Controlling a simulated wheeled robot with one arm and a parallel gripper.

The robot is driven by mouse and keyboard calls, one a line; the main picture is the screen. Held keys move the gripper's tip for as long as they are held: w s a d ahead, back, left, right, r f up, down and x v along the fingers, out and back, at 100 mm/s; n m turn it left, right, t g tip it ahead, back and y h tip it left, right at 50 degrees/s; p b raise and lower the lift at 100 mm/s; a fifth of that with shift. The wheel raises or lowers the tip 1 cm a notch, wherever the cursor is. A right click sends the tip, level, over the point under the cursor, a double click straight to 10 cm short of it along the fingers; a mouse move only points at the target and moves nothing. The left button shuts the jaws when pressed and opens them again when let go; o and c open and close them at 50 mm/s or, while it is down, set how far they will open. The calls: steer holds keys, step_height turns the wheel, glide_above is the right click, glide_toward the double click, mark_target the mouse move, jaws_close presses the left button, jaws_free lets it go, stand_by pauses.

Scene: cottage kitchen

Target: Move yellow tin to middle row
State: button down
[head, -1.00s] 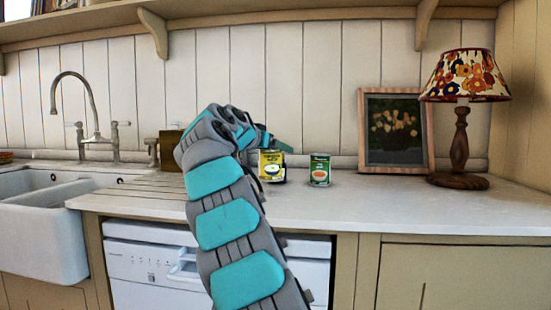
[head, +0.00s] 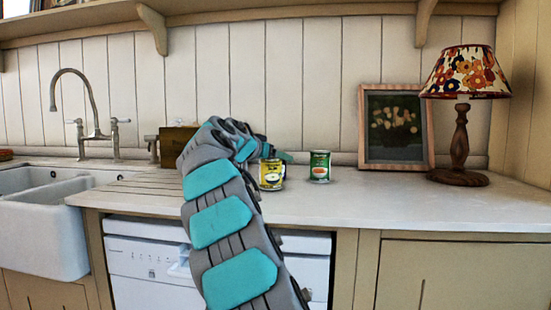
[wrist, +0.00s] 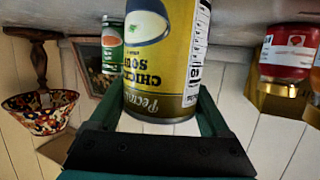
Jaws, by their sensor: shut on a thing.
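The yellow tin (head: 271,176) is over the worktop, right of my arm in the head view. It fills the middle of the wrist view (wrist: 165,60), where the picture is upside down and its soup label shows. My gripper (wrist: 160,112) is shut on it, with green fingers on both sides. In the head view my arm hides most of the gripper. I cannot tell whether the tin touches the worktop. No row is clearly visible as the middle one; a gold-brown stand-like thing (head: 176,143) is partly hidden behind my arm.
A green tin (head: 319,167) stands right of the yellow tin. A red tin (wrist: 288,52) is beside gold-coloured surfaces in the wrist view. A framed picture (head: 394,128) and a lamp (head: 461,140) stand farther right. The sink (head: 45,225) is left. The front right worktop is clear.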

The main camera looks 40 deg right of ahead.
steer(key=shift+f, duration=0.1)
jaws_free()
steer(key=shift+r, duration=0.2)
steer(key=b+v, duration=0.1)
steer(key=v, duration=1.1)
steer(key=shift+f, duration=0.1)
